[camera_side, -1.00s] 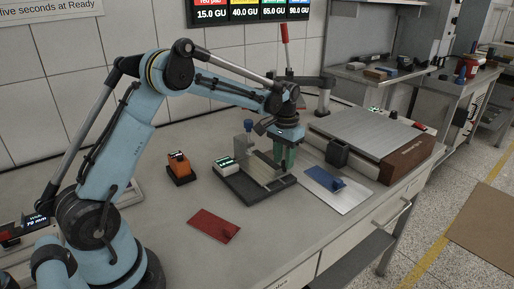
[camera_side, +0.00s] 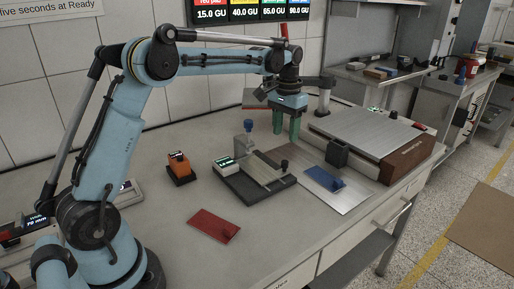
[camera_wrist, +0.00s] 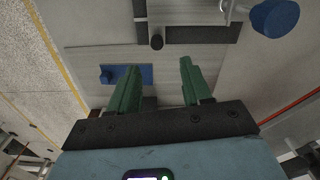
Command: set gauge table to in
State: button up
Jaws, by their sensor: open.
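The gauge (camera_side: 240,186) stands on the bench with a dark base, a lit display (camera_side: 226,164) at its left and a bluish post (camera_side: 246,138) at the back. Its pale metal table (camera_side: 262,172) lies on the base, with a dark knob (camera_side: 284,164) near the right end. In the wrist view the knob (camera_wrist: 156,42) shows beyond the fingertips. My gripper (camera_side: 286,137) is raised above the bench behind the knob, with its green fingers apart. The wrist view shows the open gripper (camera_wrist: 161,65) with nothing between its fingers.
A blue pad (camera_side: 325,179) lies on a metal sheet (camera_side: 346,197) right of the gauge. A large flat-topped machine (camera_side: 372,135) stands behind it. An orange device (camera_side: 179,166) and a red pad (camera_side: 214,226) are left and in front.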

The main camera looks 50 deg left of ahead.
jog(key=shift+r, duration=1.5)
jog(key=s+d+r+m+t, duration=0.1)
jog(key=s+d+r+t, duration=0.25)
jog(key=s+d, duration=0.5)
jog(key=s+d+f+t, duration=0.2)
jog(key=s+f, duration=0.4)
jog(key=s, duration=0.5)
jog(key=shift+s+f+m+t, duration=0.2)
jog(key=shift+m+t, duration=0.2)
jog(key=shift+t, duration=0.45)
